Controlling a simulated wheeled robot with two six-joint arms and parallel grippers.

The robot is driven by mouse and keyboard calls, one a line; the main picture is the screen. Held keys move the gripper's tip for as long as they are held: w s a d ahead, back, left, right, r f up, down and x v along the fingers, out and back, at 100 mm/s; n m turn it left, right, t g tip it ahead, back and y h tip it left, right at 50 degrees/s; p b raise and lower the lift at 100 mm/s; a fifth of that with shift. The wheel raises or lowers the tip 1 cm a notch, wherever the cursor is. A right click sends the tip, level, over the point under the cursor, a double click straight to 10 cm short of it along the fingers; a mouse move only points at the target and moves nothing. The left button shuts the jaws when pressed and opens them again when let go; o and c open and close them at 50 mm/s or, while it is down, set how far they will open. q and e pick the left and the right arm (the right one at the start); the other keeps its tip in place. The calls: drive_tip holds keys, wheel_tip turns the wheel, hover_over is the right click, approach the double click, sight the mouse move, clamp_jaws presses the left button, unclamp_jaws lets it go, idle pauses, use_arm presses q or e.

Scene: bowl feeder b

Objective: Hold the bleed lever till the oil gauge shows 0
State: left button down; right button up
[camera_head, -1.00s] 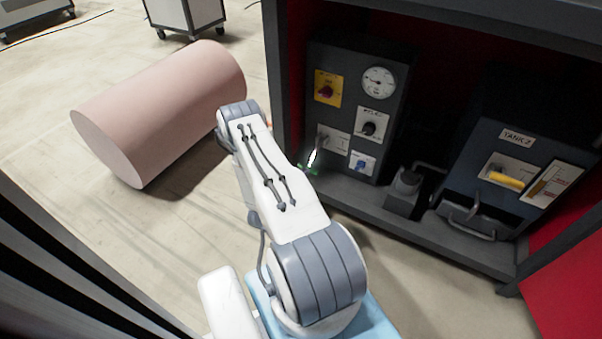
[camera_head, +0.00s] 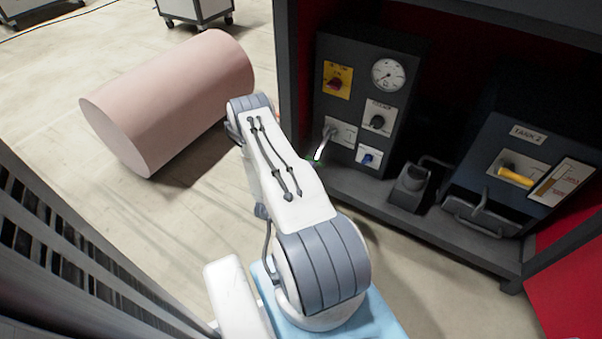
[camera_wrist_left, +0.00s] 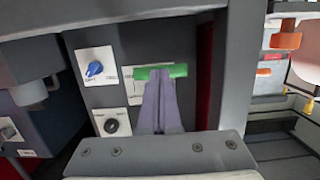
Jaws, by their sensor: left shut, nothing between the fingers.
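The bleed lever (camera_head: 325,143) is a grey arm on a white plate, low on the left side of the dark control box, with a green end low down. In the left wrist view its green grip (camera_wrist_left: 175,71) lies across the tips of my left gripper (camera_wrist_left: 160,82). The fingers are shut together with nothing between them. Whether they touch the grip I cannot tell. My right gripper is not in view.
The box also has a red knob on a yellow plate (camera_head: 337,81), a black knob (camera_head: 377,121) and a blue knob (camera_head: 368,158). A TANK 2 unit (camera_head: 520,150) with a yellow handle stands right. A pink cylinder (camera_head: 170,100) lies on the floor left.

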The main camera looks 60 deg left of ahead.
use_arm(q)
drive_tip(key=p+v, duration=0.7)
drive_tip(key=v, duration=0.6)
drive_tip(key=shift+r, duration=0.15)
drive_tip(key=shift+w, duration=0.1)
idle(0.5)
